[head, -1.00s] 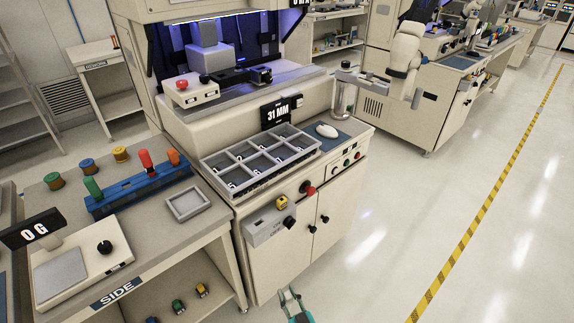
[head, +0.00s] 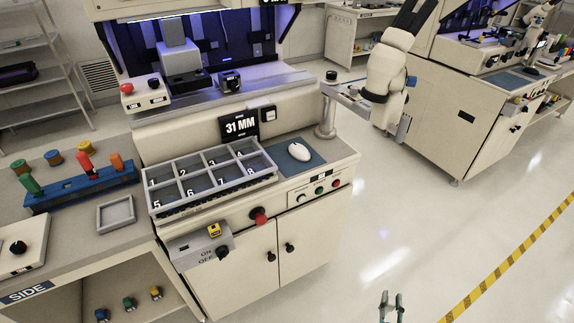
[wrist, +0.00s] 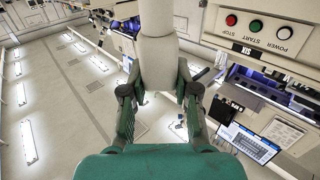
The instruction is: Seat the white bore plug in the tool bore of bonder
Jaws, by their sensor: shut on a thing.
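In the wrist view my green gripper (wrist: 158,97) has its dark fingers on both sides of a white, rounded cylindrical piece (wrist: 158,55), which looks like the white bore plug. The piece reaches up out of the picture. In the head view only the tips of my gripper (head: 391,302) show at the bottom edge, over the floor to the right of the bonder (head: 245,262) and well apart from it. The bonder has a lit work bay with a grey head (head: 182,62). I cannot make out its tool bore.
A side bench (head: 75,225) stands left. Floor (head: 340,260) to the right is clear.

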